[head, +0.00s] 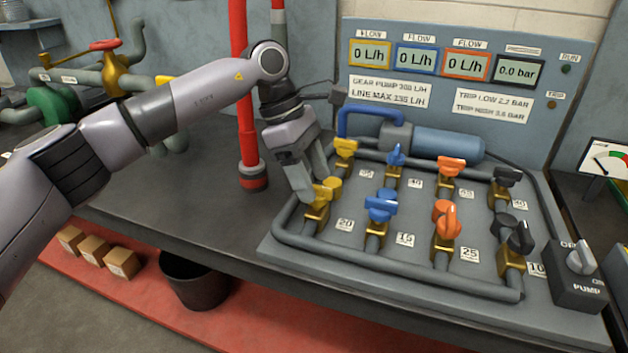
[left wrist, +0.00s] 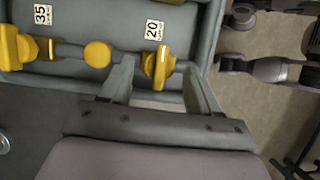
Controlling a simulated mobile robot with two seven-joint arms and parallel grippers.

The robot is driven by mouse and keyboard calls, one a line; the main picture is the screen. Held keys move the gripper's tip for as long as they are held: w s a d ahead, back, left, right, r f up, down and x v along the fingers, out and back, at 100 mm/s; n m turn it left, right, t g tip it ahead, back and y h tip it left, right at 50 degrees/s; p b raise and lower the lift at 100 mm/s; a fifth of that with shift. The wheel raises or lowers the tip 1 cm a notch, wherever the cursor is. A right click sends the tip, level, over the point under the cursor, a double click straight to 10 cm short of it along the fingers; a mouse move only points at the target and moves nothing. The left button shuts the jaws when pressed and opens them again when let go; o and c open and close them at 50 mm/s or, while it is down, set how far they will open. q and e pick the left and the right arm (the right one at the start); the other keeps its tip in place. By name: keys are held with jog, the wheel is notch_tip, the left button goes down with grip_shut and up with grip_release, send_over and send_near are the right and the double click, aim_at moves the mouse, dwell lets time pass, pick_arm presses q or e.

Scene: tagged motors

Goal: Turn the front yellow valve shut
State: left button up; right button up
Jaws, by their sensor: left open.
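The front yellow valve (head: 322,194) sits on the board's front left, by a tag reading 20. Its yellow handle (left wrist: 160,66) looks roughly crosswise to its pipe in the left wrist view. My left gripper (head: 312,186) is open and down at this valve. In the left wrist view its fingers (left wrist: 160,74) stand on either side of the handle with gaps visible; I cannot tell whether either touches it. The head view partly hides the handle behind a finger. A rear yellow valve (head: 345,148) also shows in the left wrist view (left wrist: 18,47). My right gripper is not in view.
Blue (head: 380,205), orange (head: 446,220) and black (head: 515,235) valves stand to the right, with others behind. A red post (head: 243,90) rises beside my left arm. The yellow-framed display (head: 370,54) reads 0 L/h. Bench left of the board is mostly clear.

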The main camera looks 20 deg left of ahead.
pick_arm(q)
jog(key=v, duration=0.5)
jog(key=shift+a+r, duration=0.15)
jog(key=shift+r, duration=0.15)
